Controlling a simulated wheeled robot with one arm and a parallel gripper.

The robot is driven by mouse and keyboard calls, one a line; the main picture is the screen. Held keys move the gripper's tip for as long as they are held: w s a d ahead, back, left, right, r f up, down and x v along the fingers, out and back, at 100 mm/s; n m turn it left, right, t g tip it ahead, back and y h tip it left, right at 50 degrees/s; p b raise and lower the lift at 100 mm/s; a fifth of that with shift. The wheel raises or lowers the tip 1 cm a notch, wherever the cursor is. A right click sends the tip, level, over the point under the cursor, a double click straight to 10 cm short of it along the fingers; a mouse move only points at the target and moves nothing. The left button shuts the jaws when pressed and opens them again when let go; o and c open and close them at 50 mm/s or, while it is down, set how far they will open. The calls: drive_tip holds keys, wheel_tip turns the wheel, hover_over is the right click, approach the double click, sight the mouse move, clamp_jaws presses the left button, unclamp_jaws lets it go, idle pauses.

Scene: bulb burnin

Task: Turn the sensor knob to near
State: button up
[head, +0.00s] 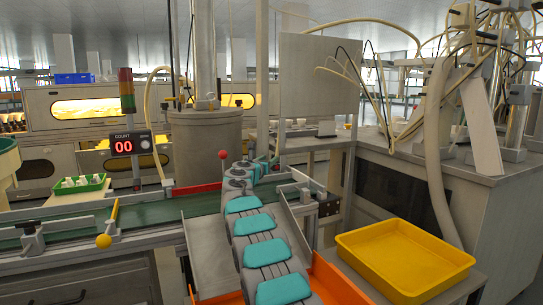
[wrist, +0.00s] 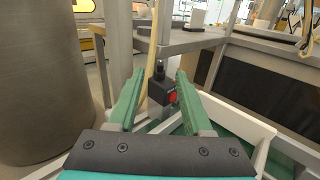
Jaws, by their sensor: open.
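In the wrist view, a small black box (wrist: 160,90) with a dark post on top and a red round part (wrist: 172,96) on its face stands just ahead. It looks like the sensor and its knob; no near or far marking is readable. My gripper (wrist: 160,77) has its two green fingers spread apart, with the box showing in the gap between them. Nothing is held, and I cannot tell whether either finger touches the box. In the head view, my gripper (head: 262,168) is over the far side of the green conveyor belt (head: 150,206); the box is not clearly visible there.
A red-ball lever (head: 223,155) and a yellow-ball lever (head: 104,241) stand along the conveyor. A grey drum (head: 205,148) is behind it. A counter (head: 132,144) reads 00. A yellow tray (head: 405,258) is at right, and a green tray (head: 80,185) at left.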

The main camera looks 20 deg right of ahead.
drive_tip(key=shift+w+d, duration=0.3)
drive_tip(key=shift+w, duration=0.05)
drive_tip(key=shift+w+d+r+p, duration=0.15)
drive_tip(key=shift+w+d+p, duration=0.25)
drive_tip(key=shift+p, duration=0.4)
drive_tip(key=shift+w+d+p, duration=0.5)
drive_tip(key=shift+w+p, duration=0.05)
drive_tip(key=shift+p, duration=0.25)
drive_tip(key=shift+d+f, duration=0.1)
drive_tip(key=shift+f, duration=0.1)
clamp_jaws()
